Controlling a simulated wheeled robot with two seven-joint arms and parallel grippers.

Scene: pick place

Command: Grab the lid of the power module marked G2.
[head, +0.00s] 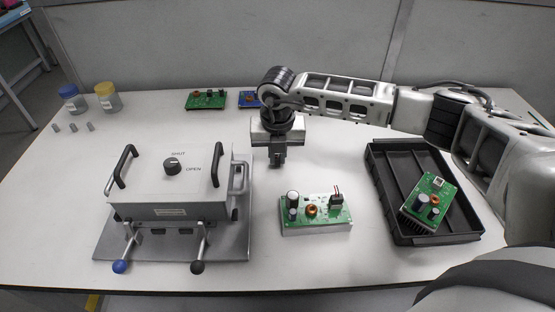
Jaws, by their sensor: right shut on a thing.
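My right gripper (277,160) hangs above the middle of the table, fingers pointing down. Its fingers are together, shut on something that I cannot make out. A green circuit board (313,209) with capacitors, a copper coil and red and black wires sits on a pale block in front of the gripper and apart from it. A second green board (432,199) with a dark finned base lies tilted in the black tray (395,218) at the right. No marking G2 is readable, and I cannot pick out a lid. My left gripper is not in view.
A grey box fixture (170,187) with black handles, a SHUT/OPEN knob and two levers stands at the left. Two jars (107,97) and several small grey pieces (73,127) are at back left. Flat green (207,99) and blue (249,99) boards lie at the back.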

